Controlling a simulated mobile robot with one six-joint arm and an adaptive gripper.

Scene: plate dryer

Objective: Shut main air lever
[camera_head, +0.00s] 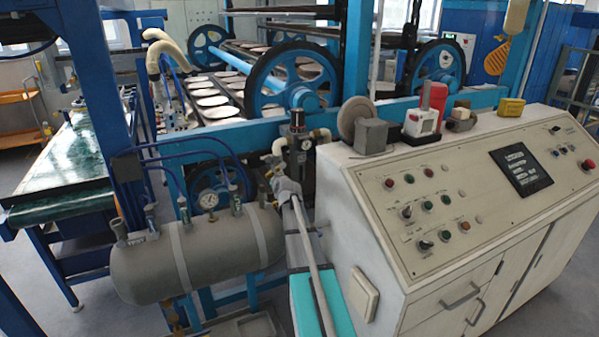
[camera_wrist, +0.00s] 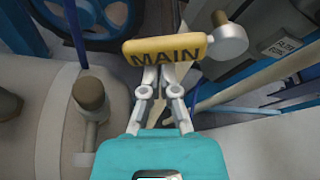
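The main air lever (camera_wrist: 165,48) is a yellow handle marked MAIN in the wrist view. It lies crosswise, tilted slightly up to the right, where it meets a round grey pivot (camera_wrist: 226,42). My gripper (camera_wrist: 163,76) points at the handle from below in the picture. Its fingers converge close together, and their tips are hidden behind the handle. I see nothing clearly between the fingers, and contact with the handle cannot be told. In the head view my gripper (camera_head: 283,186) is beside the air regulator (camera_head: 297,145), between tank and console; the handle is not distinguishable there.
A grey air tank (camera_head: 195,252) with a pressure gauge (camera_head: 208,201) and valves stands left of my arm. The sloped control console (camera_head: 470,195) stands close on the right. Blue pipes (camera_head: 190,150) and the plate dryer's frame with wheels (camera_head: 295,82) are behind.

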